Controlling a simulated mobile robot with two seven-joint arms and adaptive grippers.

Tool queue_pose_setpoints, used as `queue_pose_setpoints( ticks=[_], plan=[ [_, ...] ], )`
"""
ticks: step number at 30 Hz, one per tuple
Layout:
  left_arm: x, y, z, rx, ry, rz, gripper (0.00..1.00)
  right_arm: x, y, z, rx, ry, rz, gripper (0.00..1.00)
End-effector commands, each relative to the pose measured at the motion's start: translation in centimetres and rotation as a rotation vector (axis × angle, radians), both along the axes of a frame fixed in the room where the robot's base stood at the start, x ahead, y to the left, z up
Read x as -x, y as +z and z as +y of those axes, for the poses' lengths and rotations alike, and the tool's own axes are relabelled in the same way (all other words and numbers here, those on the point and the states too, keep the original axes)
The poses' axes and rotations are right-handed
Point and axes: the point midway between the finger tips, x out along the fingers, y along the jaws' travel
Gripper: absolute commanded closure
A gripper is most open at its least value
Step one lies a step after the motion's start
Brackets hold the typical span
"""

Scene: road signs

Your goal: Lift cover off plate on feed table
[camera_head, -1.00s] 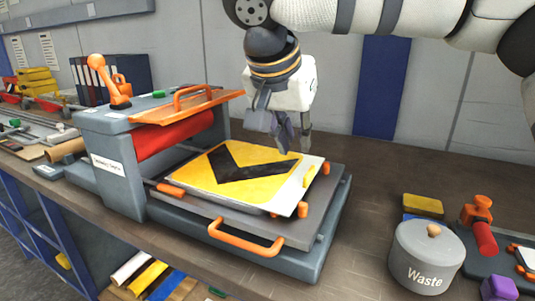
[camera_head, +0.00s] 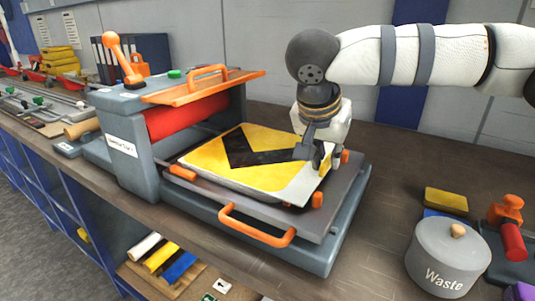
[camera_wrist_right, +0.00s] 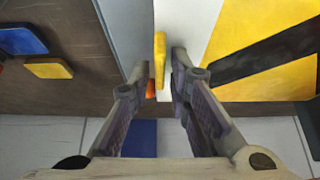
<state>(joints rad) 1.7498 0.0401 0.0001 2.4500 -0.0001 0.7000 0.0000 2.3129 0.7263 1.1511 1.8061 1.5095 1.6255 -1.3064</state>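The sign plate (camera_head: 220,163), yellow with a black chevron, lies flat on the grey feed table (camera_head: 335,205). A pale layer with a white margin (camera_head: 297,190) shows at its right end; I cannot tell cover and plate apart at that edge. A small yellow tab (camera_head: 326,165) stands up on this right edge. My right gripper (camera_head: 319,163) is low over it. In the right wrist view, the fingers are apart on both sides of the yellow tab (camera_wrist_right: 159,58), with a gap visible. My left gripper is not in view.
The red roller (camera_head: 187,115) and orange guard (camera_head: 200,87) of the press stand left of the plate. Orange stops and an orange handle (camera_head: 258,228) edge the feed table. A grey waste bin (camera_head: 448,258) and a yellow block (camera_head: 446,200) are at the right.

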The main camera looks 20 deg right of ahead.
Motion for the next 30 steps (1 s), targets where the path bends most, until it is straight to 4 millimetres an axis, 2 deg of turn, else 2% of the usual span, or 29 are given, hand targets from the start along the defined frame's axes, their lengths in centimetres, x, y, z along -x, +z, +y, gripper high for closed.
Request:
queue_pose_setpoints(
  ticks=[4,6,7,17,20,27,30],
  plan=[
    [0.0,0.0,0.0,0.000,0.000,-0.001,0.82,0.0,0.1,0.0,0.001,0.000,-0.001,0.82],
    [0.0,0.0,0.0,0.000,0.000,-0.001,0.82,0.0,0.1,0.0,0.001,0.000,-0.001,0.98],
    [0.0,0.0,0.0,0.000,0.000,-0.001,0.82,0.0,0.1,0.0,0.001,0.000,-0.001,1.00],
    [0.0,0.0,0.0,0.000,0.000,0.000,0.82,0.0,0.3,0.0,0.000,0.000,-0.002,1.00],
    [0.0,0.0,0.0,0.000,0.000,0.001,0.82,-0.1,1.7,0.0,0.001,-0.002,-0.005,1.00],
    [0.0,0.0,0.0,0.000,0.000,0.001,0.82,0.0,7.9,0.0,0.000,-0.002,-0.006,1.00],
    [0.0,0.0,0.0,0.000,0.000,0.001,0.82,0.0,9.5,0.0,0.001,-0.002,-0.004,1.00]
  ],
)
